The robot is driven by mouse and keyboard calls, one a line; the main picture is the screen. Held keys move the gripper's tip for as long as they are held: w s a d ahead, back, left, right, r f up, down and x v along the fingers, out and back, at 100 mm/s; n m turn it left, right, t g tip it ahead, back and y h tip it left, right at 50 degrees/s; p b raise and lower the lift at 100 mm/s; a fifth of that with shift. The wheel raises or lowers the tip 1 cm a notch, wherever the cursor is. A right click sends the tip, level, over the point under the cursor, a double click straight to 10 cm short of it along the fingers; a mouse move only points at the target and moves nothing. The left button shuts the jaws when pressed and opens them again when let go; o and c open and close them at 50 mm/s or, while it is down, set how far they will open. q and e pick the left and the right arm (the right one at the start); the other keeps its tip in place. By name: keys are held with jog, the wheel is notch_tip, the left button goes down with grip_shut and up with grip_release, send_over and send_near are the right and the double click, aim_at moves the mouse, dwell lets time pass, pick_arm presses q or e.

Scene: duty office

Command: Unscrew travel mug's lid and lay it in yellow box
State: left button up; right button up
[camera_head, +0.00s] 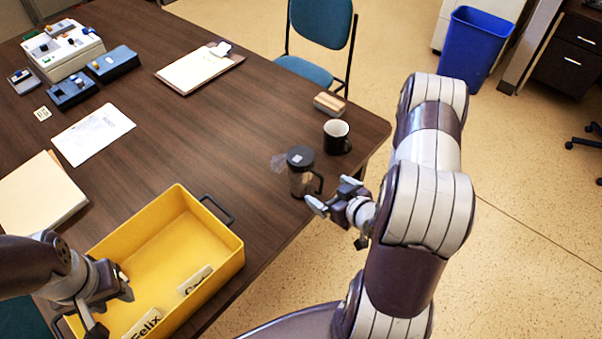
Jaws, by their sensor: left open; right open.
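The travel mug (304,181) stands upright near the table's right edge, with a dark handle on its right side. Its dark lid (300,156) sits on top of it. My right gripper (331,196) is open and close beside the mug on its right, near the handle; I cannot tell whether they touch. The yellow box (221,262) stands at the table's front edge, open at the top, with name labels inside. My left gripper (112,305) is open, over the left part of the yellow box.
A black mug (337,136) and a small wooden block (329,103) stand behind the travel mug. A clipboard (199,70), paper sheet (93,134) and folder (40,196) lie on the table (172,125). A blue chair (321,22) stands at the far edge. The table's middle is clear.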

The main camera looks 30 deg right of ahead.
aim_at(307, 172)
jog(key=shift+t, duration=0.6)
jog(key=x, duration=0.3)
jog(key=p+x, duration=0.1)
jog(key=x, duration=0.3)
jog(key=r+p+x, duration=0.1)
jog(key=x, duration=0.3)
jog(key=shift+w+a+r, duration=0.15)
jog(key=shift+w+a, duration=0.05)
jog(key=shift+w, duration=0.05)
jog(key=shift+w+d+f+m, duration=0.1)
jog(key=shift+w+f+m, duration=0.1)
jog(key=shift+w+m, duration=0.15)
jog(key=shift+s+r, duration=0.1)
jog(key=c, duration=1.7)
